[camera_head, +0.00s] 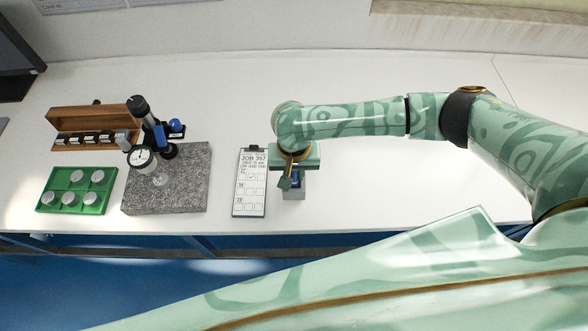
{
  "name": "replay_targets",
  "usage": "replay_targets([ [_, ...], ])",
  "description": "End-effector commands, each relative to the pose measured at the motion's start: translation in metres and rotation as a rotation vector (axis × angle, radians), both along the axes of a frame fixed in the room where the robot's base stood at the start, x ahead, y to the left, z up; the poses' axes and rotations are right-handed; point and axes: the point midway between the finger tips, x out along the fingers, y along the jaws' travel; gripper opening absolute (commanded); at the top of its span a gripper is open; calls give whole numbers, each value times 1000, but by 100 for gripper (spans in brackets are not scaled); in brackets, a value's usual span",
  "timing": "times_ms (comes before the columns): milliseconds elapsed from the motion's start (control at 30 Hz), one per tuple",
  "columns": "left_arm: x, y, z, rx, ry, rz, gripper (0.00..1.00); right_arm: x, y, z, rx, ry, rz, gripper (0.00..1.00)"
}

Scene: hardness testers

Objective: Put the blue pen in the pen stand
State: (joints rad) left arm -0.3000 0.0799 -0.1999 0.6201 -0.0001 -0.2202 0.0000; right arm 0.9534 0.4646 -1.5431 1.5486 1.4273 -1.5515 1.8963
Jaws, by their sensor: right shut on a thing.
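My right gripper (287,181) points down at the front of the table, just right of the clipboard. It is shut on the blue pen (297,182), of which only a small blue part shows between and beside the fingers. A small grey block, which looks like the pen stand (294,195), is directly below and behind the gripper. The gripper hides most of the pen and the top of the stand, so I cannot tell whether the pen's tip is inside the stand or above it. My left gripper is not in view.
A clipboard (250,198) with a job sheet lies left of the gripper. Further left are a granite plate (190,195) with a dial gauge (142,157), a green tray (95,207) of metal discs and a wooden case (70,113). The table is clear behind and right.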

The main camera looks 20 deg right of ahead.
Motion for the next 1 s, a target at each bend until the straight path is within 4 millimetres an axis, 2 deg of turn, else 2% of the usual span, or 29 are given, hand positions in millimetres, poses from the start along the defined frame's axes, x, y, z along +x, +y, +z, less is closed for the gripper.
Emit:
replay_targets([
  [567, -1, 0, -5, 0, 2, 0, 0, 0, 0, -18, 0, 1, 0, 0],
  [600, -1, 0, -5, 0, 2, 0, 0, 0, 0, -19, 0, 1, 0, 22],
  [700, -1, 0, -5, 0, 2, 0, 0, 0, 0, -18, 0, 0, 0, 44],
  [1000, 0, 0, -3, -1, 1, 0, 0, 0, 0, -15, 1, 0, 0, 44],
])
